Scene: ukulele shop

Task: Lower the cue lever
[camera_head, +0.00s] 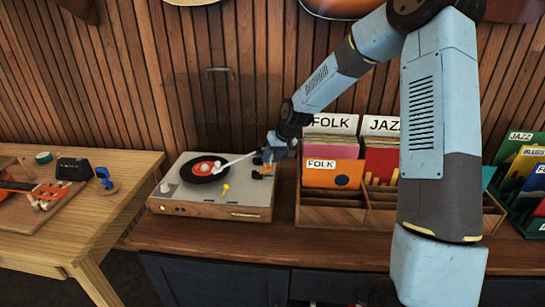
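A turntable (181,203) with a pale top and wooden sides stands on the wooden counter. A black record with an orange label (203,168) lies on its platter. The white tonearm (236,160) reaches from the back right over the record; I cannot tell whether its tip touches. My gripper (263,172) is at the turntable's right side, by the tonearm's base, pointing down. It is too small here to show its opening or any contact. I cannot make out the cue lever; my gripper covers part of that area. A small yellow piece (226,190) stands on the deck's front.
A wooden record crate (330,215) with FOLK and JAZZ dividers stands close right of the turntable. A green record bin (509,222) is at the far right. A lower wooden table (85,235) at left holds an orange instrument (22,187) and small items. Bare counter (290,247) runs in front.

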